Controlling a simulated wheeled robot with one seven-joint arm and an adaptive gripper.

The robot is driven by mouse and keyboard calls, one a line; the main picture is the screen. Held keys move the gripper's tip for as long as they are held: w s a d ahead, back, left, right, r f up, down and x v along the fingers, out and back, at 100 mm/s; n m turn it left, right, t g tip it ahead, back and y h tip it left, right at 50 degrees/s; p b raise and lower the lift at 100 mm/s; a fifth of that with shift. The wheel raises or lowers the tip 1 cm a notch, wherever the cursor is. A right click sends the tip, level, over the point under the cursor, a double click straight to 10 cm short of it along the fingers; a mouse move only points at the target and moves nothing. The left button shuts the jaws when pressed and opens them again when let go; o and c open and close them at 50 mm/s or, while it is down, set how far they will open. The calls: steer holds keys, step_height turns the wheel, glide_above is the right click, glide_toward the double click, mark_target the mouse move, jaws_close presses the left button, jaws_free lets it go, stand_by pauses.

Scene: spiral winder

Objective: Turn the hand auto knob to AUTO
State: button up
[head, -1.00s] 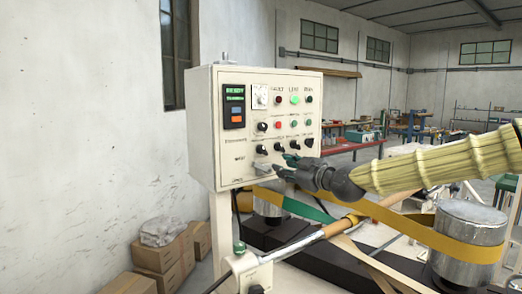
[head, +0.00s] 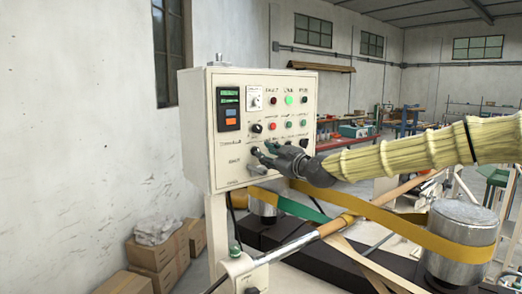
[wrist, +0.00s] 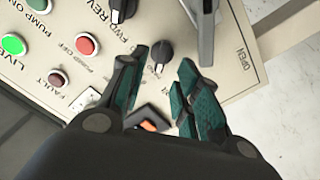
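The black hand auto knob (wrist: 162,52) shows in the wrist view, with small lettering beside it that is partly hidden. My gripper (wrist: 164,64) is open, with one teal-padded finger on each side of this knob. I cannot tell whether the fingers touch it. In the head view my gripper (head: 264,152) is at the lower left of the control panel (head: 222,160) and covers the knob there. Which way the knob points is not clear.
A grey lever handle (wrist: 203,30) stands out close to my right finger, near the word OPEN. The FWD REV knob (wrist: 120,8) and a red button (wrist: 87,43) are nearby. Yellow belt (head: 370,213) and a metal roller (head: 460,235) lie below my arm.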

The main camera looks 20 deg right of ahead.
steer(key=p+x, duration=0.1)
steer(key=x, duration=0.3)
steer(key=shift+w+f, duration=0.1)
steer(key=shift+f, duration=0.05)
jaws_close()
